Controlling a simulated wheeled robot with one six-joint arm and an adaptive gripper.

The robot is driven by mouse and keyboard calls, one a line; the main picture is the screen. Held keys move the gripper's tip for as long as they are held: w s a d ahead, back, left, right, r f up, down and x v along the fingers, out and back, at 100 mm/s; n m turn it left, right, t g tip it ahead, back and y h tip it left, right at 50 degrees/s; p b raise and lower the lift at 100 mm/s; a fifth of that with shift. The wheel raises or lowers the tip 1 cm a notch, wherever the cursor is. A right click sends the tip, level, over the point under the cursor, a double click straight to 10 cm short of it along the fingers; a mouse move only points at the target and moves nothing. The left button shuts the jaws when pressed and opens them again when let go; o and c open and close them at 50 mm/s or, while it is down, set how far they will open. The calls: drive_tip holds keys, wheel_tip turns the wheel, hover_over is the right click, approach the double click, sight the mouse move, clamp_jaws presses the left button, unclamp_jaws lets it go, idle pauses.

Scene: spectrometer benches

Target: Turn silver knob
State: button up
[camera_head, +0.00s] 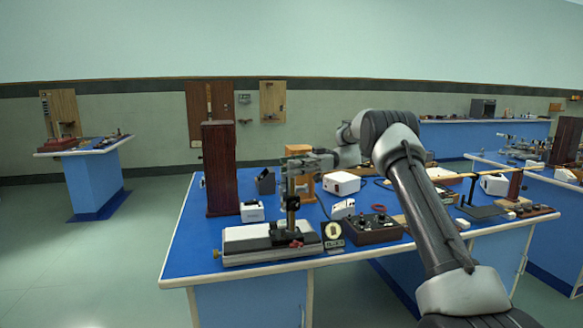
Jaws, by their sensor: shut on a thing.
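An instrument with a long pale-grey base (247,243) stands at the near left of the blue bench. A dark upright post (290,215) rises from it. My gripper (288,166) reaches in from the right, at the top of this post. It is shut on a small part there, which seems to be the silver knob. The fingers hide most of that part, so its shape and turn angle cannot be told. A brass-coloured knob (217,253) sits at the left end of the base.
A tall dark-red wooden column (221,170) stands left of my gripper. A wooden stand (308,184) is close behind it. A white box (341,183) and a dark control box (373,229) stand to the right. Bare blue bench top (190,235) shows at the left.

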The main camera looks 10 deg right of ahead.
drive_tip(key=o, duration=1)
drive_tip(key=shift+t, duration=0.3)
